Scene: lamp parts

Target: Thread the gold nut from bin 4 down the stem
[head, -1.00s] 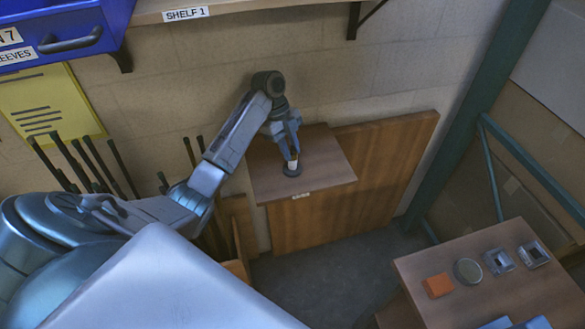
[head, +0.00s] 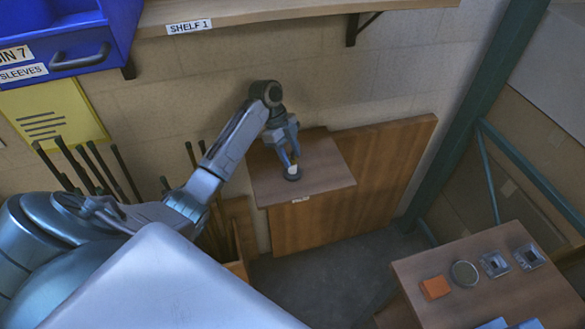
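A small dark round base (head: 293,177) stands on the wooden wall table in the head view. A short pale piece (head: 293,170), which looks like the stem, shows just above it. My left gripper (head: 288,159) points down right over this piece, at its upper end. A small yellowish patch shows between or beside the fingers; I cannot tell whether it is the gold nut. The fingers are too small to tell whether they are open or shut. My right gripper is out of view. Bin 4 is not seen.
The wooden wall table (head: 325,180) is otherwise bare. Shelf 1 (head: 290,14) and a blue bin 7 (head: 75,35) are above. Dark rods (head: 95,165) stand at left. A lower-right table (head: 480,295) holds an orange block (head: 435,288), a round tin (head: 464,273) and metal square parts (head: 495,264).

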